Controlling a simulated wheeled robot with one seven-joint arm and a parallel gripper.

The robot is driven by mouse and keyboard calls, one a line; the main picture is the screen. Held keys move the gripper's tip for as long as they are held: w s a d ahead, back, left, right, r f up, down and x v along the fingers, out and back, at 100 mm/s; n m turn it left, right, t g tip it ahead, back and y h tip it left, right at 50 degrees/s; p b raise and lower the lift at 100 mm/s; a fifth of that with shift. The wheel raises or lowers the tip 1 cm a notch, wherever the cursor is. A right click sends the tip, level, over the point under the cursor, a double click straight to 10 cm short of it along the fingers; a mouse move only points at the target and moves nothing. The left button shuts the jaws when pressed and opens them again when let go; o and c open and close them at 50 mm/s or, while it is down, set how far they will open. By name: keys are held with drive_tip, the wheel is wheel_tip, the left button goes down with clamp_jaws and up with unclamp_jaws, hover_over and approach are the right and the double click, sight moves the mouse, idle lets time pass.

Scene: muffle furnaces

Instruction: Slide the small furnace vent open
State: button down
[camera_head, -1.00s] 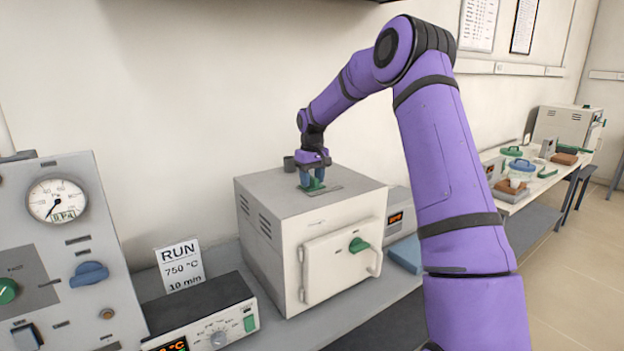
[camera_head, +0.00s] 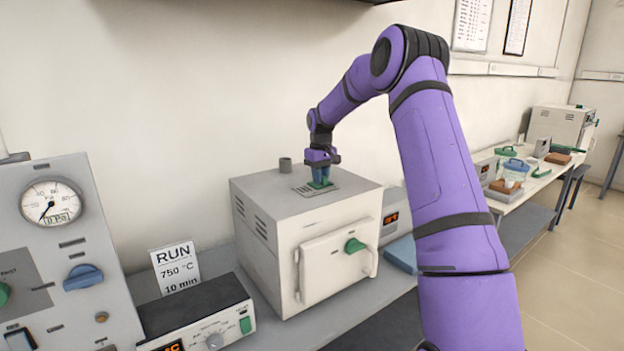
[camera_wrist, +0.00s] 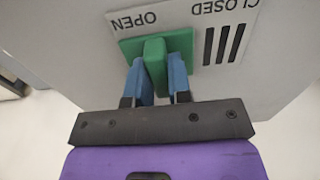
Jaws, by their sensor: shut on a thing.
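The small furnace (camera_head: 270,240) is a light grey box with a white front door and a green door handle (camera_head: 355,245). Its vent slider (camera_wrist: 155,60), a green plate with an upright green tab, is on the furnace top. In the wrist view it sits beside the word OPEN, and dark vent slots (camera_wrist: 222,45) show uncovered under the word CLOSED. My gripper (camera_head: 320,177) points down at the furnace top. In the wrist view its blue fingers (camera_wrist: 160,80) are shut on the slider's tab, one on each side.
A short grey pipe (camera_head: 284,165) stands on the furnace top behind my gripper. A RUN sign (camera_head: 176,268) and a control box (camera_head: 195,315) stand left of the furnace. A gauge panel (camera_head: 60,265) is at far left. A blue block (camera_head: 401,254) lies to the right.

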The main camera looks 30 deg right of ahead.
drive_tip(key=shift+d+r, duration=0.1)
drive_tip(key=shift+d, duration=0.1)
drive_tip(key=c, duration=1)
unclamp_jaws()
drive_tip(key=shift+d, duration=0.1)
drive_tip(key=shift+c, duration=0.2)
wheel_tip(320, 180, up, 11)
